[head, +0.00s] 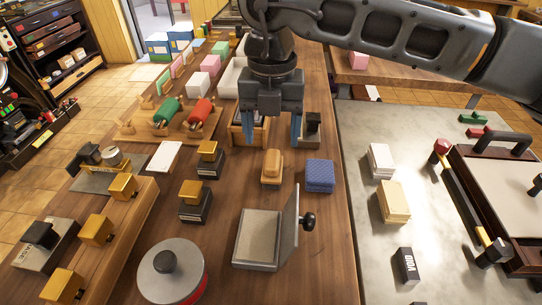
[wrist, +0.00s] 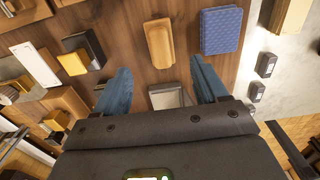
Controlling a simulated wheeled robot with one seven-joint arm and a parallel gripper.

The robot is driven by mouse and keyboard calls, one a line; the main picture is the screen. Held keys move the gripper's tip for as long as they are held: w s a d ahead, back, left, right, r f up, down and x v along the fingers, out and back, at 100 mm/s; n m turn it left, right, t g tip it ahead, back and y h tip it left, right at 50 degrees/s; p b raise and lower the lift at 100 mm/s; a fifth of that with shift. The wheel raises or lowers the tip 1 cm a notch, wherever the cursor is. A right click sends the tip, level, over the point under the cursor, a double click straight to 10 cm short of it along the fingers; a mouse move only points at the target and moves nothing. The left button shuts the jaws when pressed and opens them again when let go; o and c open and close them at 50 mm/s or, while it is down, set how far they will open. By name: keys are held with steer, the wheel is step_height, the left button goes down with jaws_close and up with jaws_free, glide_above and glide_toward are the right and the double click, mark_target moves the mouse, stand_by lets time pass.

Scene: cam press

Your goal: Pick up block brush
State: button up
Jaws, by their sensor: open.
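The block brush (head: 272,165) has a rounded light-wood back over a dark lower edge. It stands on the wooden bench in the middle of the head view. In the wrist view the brush (wrist: 158,42) shows at top centre, its long side running away from the fingers. My gripper (head: 272,130) hangs above the bench, behind the brush in the head view, with two blue fingers spread apart. In the wrist view my gripper (wrist: 159,78) has nothing between its fingers, and the brush lies beyond the tips, not touched.
A blue textured block (head: 320,175) stands close to the right of the brush. Gold-topped stamps (head: 195,200) stand to the left. A hinged grey plate press (head: 258,238) with an upright lid is in front. A wooden box (head: 238,137) and a dark-based stamp stand near my fingers.

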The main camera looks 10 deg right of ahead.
mark_target(272, 158)
steer(key=shift+w+d+f+p, duration=0.1)
steer(key=shift+f+p, duration=0.5)
steer(key=shift+f, duration=3.2)
steer(key=c, duration=1.2)
